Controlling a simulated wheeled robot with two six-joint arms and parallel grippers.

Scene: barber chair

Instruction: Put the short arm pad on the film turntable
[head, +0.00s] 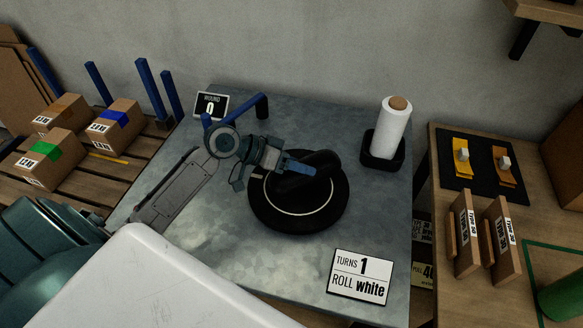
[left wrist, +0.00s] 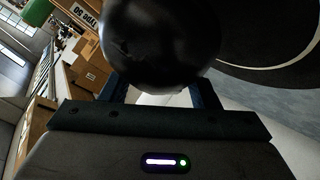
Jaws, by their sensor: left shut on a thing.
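The film turntable (head: 265,215) is a black round disc with a thin white ring, in the middle of the grey metal table. The short arm pad (head: 318,162) is a dark, rounded black piece over the turntable's far part. My left gripper (head: 300,168) is shut on the pad from the left. In the left wrist view the pad (left wrist: 165,45) fills the top middle, between the fingers. The turntable's edge (left wrist: 270,62) shows at the upper right there. I cannot tell whether the pad touches the disc. My right gripper is not in view.
A white film roll (head: 393,127) stands in a black holder at the back right. A sign (head: 360,277) reading "TURNS 1, ROLL white" lies at the front.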

